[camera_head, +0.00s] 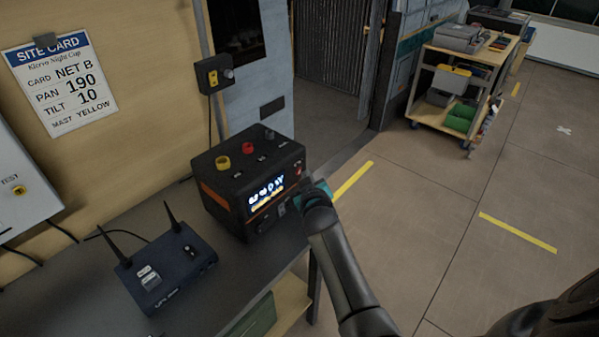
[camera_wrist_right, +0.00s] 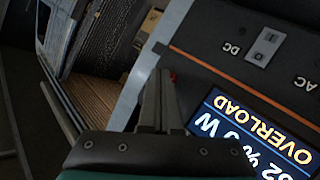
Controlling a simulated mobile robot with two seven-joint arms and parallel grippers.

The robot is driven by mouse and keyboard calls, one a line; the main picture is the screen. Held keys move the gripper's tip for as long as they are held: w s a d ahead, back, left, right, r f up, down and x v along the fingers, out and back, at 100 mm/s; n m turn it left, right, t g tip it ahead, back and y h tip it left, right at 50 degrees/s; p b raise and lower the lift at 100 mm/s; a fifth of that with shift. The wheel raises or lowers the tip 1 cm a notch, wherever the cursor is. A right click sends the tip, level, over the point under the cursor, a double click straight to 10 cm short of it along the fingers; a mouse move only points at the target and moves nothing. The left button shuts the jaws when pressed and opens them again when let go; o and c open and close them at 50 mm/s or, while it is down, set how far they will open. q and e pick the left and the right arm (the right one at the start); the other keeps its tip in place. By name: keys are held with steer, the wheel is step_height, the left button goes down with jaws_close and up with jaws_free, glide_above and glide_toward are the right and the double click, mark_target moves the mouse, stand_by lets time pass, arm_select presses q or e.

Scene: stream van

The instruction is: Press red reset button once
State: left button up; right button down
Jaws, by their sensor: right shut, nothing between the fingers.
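A black power unit (camera_head: 225,190) with an orange stripe and a lit display stands on the dark bench. A small red button (camera_head: 298,170) shows at the right end of its front face. It also shows in the right wrist view (camera_wrist_right: 173,77), mostly hidden by my fingertips. My right gripper (camera_head: 301,199) is in front of the unit's right end, shut and empty. In the wrist view its fingertips (camera_wrist_right: 162,80) lie right by the red button; I cannot tell whether they touch it. The display (camera_wrist_right: 255,130) reads OVERLOAD. My left gripper is not in view.
A blue router (camera_head: 165,268) with two antennas stands left of the unit. A larger red knob (camera_head: 248,148) and a yellow knob (camera_head: 223,162) sit on the unit's top. A loaded cart (camera_head: 455,100) stands at the back right.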

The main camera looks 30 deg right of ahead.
steer(key=shift+w+a, duration=0.15)
steer(key=shift+w, duration=0.15)
stand_by(0.5)
stand_by(0.4)
steer(key=shift+s+r, duration=0.1)
steer(key=shift+s, duration=0.2)
steer(key=shift+s+d+p, duration=0.3)
steer(key=shift+s+p, duration=0.1)
steer(key=s+p, duration=0.1)
steer(key=s+d+p, duration=0.1)
steer(key=s, duration=0.1)
steer(key=s+d+p, duration=0.1)
steer(key=shift+s, duration=0.3)
stand_by(0.6)
